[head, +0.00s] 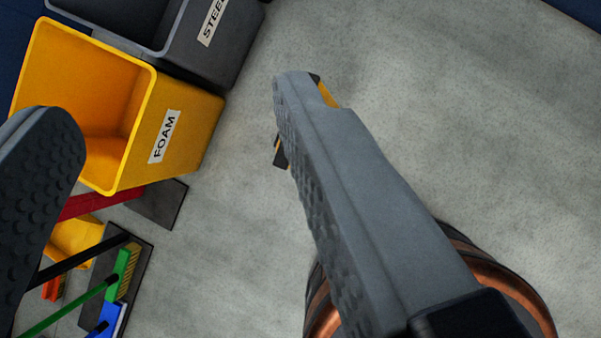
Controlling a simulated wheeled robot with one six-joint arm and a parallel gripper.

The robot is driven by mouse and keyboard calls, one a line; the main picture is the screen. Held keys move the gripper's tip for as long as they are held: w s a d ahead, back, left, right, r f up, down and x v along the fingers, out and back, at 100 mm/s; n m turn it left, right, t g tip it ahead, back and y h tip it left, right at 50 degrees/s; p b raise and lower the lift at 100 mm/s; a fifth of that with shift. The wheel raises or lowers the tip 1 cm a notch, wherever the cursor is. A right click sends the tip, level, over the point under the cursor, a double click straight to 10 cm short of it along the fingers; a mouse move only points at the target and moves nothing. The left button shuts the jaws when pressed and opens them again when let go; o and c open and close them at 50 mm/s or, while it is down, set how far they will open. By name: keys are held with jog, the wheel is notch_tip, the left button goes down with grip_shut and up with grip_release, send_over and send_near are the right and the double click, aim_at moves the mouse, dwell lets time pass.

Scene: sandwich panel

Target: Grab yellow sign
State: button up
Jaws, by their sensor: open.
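My gripper (178,103) is open, with one grey ridged finger at the left edge and the other running from the lower right to the middle. Nothing is held between the fingers. A yellow and black thing (328,95) shows in small pieces on both sides of the right finger's tip, above the floor or on it. The finger hides most of it, so I cannot tell whether it is the yellow sign. No other yellow sign is clearly seen.
A yellow bin labelled FOAM (187,140) and a grey bin labelled STEEL (225,55) stand at upper left. Brushes (122,272) with green and blue heads lie lower left. A copper-coloured coil (515,290) is lower right. Grey floor (460,110) is clear at right.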

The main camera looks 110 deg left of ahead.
jog(key=w+f+m+g, duration=0.1)
jog(key=w+f+g, duration=0.1)
jog(key=f, duration=1.1)
jog(key=w+f+m+g, duration=0.1)
jog(key=f+m+g, duration=0.1)
jog(key=f, duration=1.2)
jog(key=w+f+m+g, duration=0.1)
jog(key=f+g, duration=0.3)
jog(key=f, duration=0.9)
jog(key=shift+w+f+m, duration=0.25)
jog(key=shift+w+m, duration=0.05)
jog(key=shift+w, duration=0.5)
jog(key=shift+s+f, duration=0.2)
jog(key=shift+f, duration=1.15)
jog(key=shift+s+f, duration=0.15)
jog(key=shift+f, duration=1.15)
jog(key=shift+c, duration=0.4)
grip_shut()
